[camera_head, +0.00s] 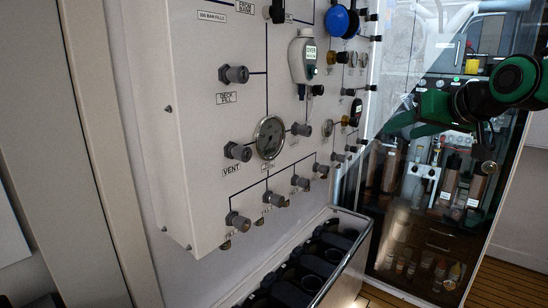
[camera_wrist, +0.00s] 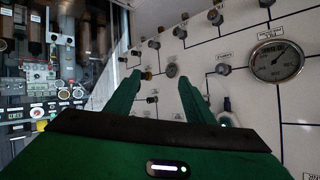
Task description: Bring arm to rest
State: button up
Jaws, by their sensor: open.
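My arm (camera_head: 510,82), green and black, reaches in from the right edge of the head view. My gripper (camera_head: 404,124) is in front of the glass cabinet, near the right edge of the white fill panel (camera_head: 200,125). In the wrist view, my gripper (camera_wrist: 161,82) has its two green fingers apart, with nothing held between them. The panel (camera_wrist: 245,25) lies beyond the fingertips there, with a round gauge (camera_wrist: 277,60) at the right. I cannot tell the exact gap between fingertips and panel; no contact shows.
The panel carries knobs, a gauge (camera_head: 269,138), a blue round part (camera_head: 337,20) and a grey device with a lit display (camera_head: 303,60). A bin with black compartments (camera_head: 350,262) stands below. A glass-fronted cabinet (camera_head: 420,245) is behind my arm. Wooden floor (camera_head: 510,280) shows at lower right.

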jog(key=s+d+f+m+g+h, duration=0.2)
jog(key=s+d+f+g, duration=0.25)
jog(key=s+f, duration=0.7)
jog(key=s+d+f+m+g+h, duration=0.15)
jog(key=s+d+f+g, duration=0.35)
jog(key=s+f, duration=0.6)
jog(key=s+f+m+g+y, duration=0.1)
jog(key=s+f+m+g, duration=0.1)
jog(key=s+f, duration=0.4)
jog(key=s+d+g, duration=0.1)
jog(key=s, duration=0.3)
jog(key=shift+f, duration=0.15)
jog(key=shift+m, duration=0.25)
jog(key=c, duration=0.4)
jog(key=shift+a, duration=0.15)
jog(key=shift+c, duration=0.3)
